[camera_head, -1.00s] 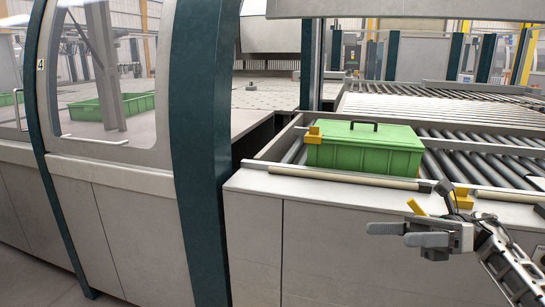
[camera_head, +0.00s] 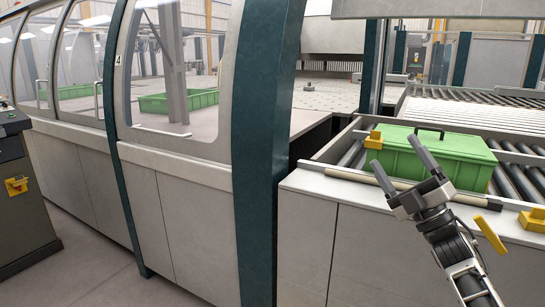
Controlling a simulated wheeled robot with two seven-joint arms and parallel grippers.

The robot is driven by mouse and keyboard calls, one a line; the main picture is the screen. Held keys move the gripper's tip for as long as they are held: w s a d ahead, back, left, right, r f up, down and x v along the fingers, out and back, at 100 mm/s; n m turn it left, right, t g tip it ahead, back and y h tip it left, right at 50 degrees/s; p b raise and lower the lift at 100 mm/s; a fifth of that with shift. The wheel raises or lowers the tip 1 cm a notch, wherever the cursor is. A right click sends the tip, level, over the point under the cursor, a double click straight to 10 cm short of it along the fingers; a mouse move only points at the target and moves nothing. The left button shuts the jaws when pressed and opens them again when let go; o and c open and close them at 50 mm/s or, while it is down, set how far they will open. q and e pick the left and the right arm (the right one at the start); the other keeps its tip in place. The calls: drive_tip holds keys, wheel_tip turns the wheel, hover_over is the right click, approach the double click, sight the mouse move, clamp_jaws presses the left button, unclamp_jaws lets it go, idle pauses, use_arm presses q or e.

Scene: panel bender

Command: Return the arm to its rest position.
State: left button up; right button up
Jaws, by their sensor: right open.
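My right gripper (camera_head: 400,168) is in the right part of the head view, its two grey fingers pointing up and to the left. The fingers are apart and nothing shows between them. It appears in front of the green lidded box (camera_head: 444,155), covering part of its front side. I cannot tell whether it touches the box. The box has a dark handle on its lid and rests on the roller conveyor (camera_head: 513,176). My right arm comes in from the bottom right. My left gripper is not in view.
A dark green machine post (camera_head: 262,140) and glazed door panels stand left of the box. A grey control console (camera_head: 22,190) is at the far left. Another green crate (camera_head: 180,101) shows behind the glass. Clear floor (camera_head: 100,270) lies at the lower left.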

drive_tip(key=w+d+f+m+h, duration=0.7)
drive_tip(key=d+m+h, duration=0.1)
drive_tip(key=m+h, duration=0.75)
wheel_tip(320, 180, down, 11)
drive_tip(key=d+m+g+h, duration=0.1)
drive_tip(key=m+g+h, duration=0.1)
drive_tip(key=m+g, duration=0.4)
drive_tip(key=s+a+f+g+y, duration=0.1)
drive_tip(key=s+a+f, duration=0.4)
drive_tip(key=s+f, duration=0.25)
drive_tip(key=s+a+f+g+y, duration=0.1)
drive_tip(key=s+a+f+y, duration=0.1)
drive_tip(key=s+a+f, duration=0.4)
drive_tip(key=s+a+f+g, duration=0.1)
drive_tip(key=s+a+f, duration=0.1)
drive_tip(key=s, duration=0.6)
drive_tip(key=s+a+f+g+y, duration=0.1)
drive_tip(key=s+a+f, duration=0.2)
drive_tip(key=s, duration=0.5)
drive_tip(key=s+a+f+g, duration=0.1)
drive_tip(key=s+f, duration=0.3)
drive_tip(key=s, duration=0.4)
drive_tip(key=shift+a+f+y, duration=0.2)
drive_tip(key=shift+a+y, duration=0.15)
drive_tip(key=shift+a, duration=0.5)
